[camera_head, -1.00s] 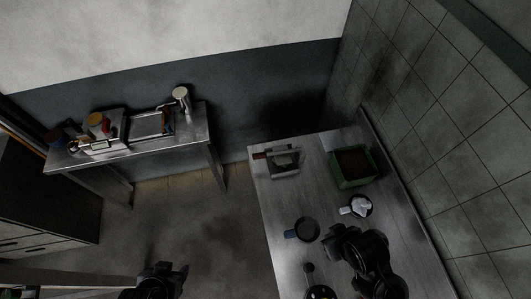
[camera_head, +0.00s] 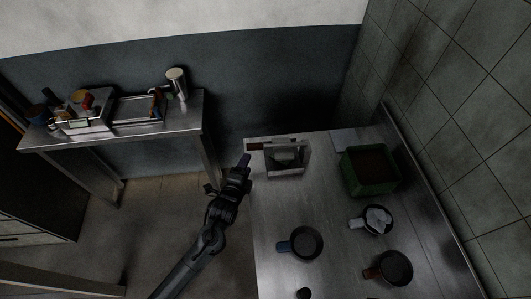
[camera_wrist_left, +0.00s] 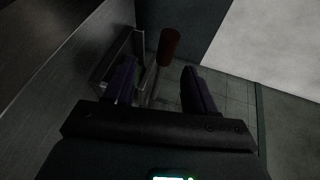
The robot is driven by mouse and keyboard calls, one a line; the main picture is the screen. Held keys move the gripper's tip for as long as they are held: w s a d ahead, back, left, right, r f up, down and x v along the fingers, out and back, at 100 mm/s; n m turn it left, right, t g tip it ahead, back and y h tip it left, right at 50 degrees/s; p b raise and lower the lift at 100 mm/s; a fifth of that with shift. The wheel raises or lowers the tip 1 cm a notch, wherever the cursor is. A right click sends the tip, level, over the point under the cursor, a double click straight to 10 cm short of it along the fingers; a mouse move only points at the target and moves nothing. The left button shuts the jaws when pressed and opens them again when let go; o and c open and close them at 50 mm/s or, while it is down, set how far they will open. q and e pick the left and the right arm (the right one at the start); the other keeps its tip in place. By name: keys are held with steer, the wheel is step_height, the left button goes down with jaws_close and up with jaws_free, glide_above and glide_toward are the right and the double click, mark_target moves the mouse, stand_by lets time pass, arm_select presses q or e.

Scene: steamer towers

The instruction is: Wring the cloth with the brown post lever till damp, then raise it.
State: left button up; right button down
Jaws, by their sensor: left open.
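A metal press frame (camera_head: 299,170) stands at the far left corner of the steel table. Its brown lever handle (camera_head: 254,146) sticks out to the left, and shows in the left wrist view (camera_wrist_left: 169,45) just ahead of my fingers. A greyish-green shape (camera_head: 285,157) lies inside the frame; I cannot tell if it is the cloth. My left gripper (camera_head: 244,165) is beside the table's left edge, close to the handle. Its fingers (camera_wrist_left: 160,85) are open and empty, with the handle beyond them. My right gripper is not in view.
A green bin (camera_head: 370,188) with brown contents stands right of the press. A pan with white stuff (camera_head: 377,218), a blue-handled pan (camera_head: 305,243) and a brown-handled pan (camera_head: 396,268) stand nearer. A side table (camera_head: 190,125) holds several items at left.

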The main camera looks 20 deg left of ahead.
mark_target(276, 145)
arm_select(q)
steer(key=shift+w+a+r, duration=0.1)
steer(key=shift+w, duration=0.5)
steer(key=shift+w+a+r, duration=0.1)
steer(key=shift+w, duration=0.45)
steer(key=b+x, duration=0.1)
steer(key=x, duration=0.8)
steer(key=shift+w+b, duration=0.35)
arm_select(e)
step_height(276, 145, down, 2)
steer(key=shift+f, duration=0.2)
arm_select(q)
steer(key=shift+d+r, duration=0.1)
jaws_close()
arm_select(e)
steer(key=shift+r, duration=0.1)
